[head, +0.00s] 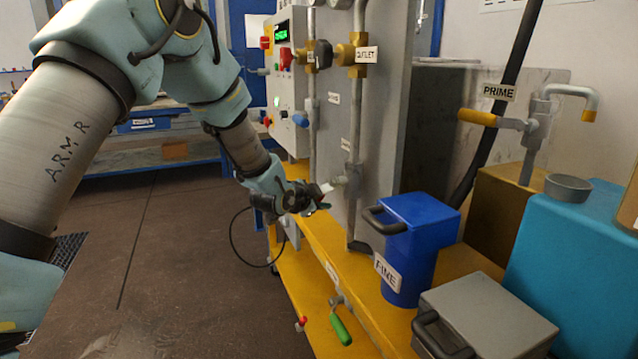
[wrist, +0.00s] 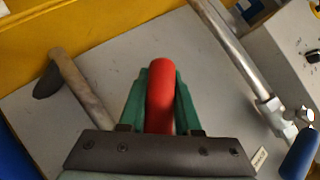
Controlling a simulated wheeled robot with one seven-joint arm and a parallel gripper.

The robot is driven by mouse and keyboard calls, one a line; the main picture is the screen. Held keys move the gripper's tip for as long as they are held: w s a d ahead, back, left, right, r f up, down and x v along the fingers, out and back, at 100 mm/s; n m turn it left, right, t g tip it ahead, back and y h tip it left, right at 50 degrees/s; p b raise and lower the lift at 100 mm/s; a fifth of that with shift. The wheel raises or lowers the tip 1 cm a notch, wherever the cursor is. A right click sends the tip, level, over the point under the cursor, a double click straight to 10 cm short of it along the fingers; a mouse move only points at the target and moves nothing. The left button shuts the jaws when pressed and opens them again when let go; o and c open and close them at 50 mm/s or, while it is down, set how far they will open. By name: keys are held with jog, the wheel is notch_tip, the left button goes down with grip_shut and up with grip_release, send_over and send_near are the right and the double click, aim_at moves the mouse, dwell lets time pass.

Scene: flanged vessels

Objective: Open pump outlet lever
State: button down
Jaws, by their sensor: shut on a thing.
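A red lever handle (wrist: 160,92) lies between the green fingers of my gripper (wrist: 161,74) in the wrist view, and the fingers are closed against its sides. In the head view my gripper (head: 316,197) is at the front of the grey panel, beside a silver valve body (head: 350,176) on a vertical pipe. The handle is mostly hidden by the fingers there. Whether the lever stands open or closed cannot be told. A brass valve with an OUTLET label (head: 366,55) sits higher on the panel.
A blue lever handle (head: 300,120) is on the left pipe; a blue handle (wrist: 299,155) also shows in the wrist view. A blue canister (head: 415,235) stands right of my gripper. Open floor lies left.

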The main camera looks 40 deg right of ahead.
jog(key=s+f+n+g+y+p, duration=0.1)
jog(key=s+p, duration=0.1)
jog(key=p, duration=0.1)
jog(key=s+a+n+g+y+p, duration=0.1)
jog(key=s+g+p, duration=0.1)
jog(key=p, duration=0.2)
jog(key=s+a+f+n+g+y+p, duration=0.1)
jog(key=s+g+p, duration=0.1)
jog(key=p, duration=0.2)
jog(key=shift+s+a+f, duration=0.15)
jog(key=shift+a+f, duration=0.1)
jog(key=shift+f, duration=0.1)
jog(key=shift+s+a+f+n+g, duration=0.1)
jog(key=shift+s+f+n+g, duration=0.05)
jog(key=shift+s+n+g, duration=0.2)
jog(key=c, duration=0.6)
grip_release()
jog(key=shift+w, duration=0.1)
jog(key=v, duration=1)
jog(key=shift+r+b, duration=0.3)
jog(key=shift+r, duration=0.1)
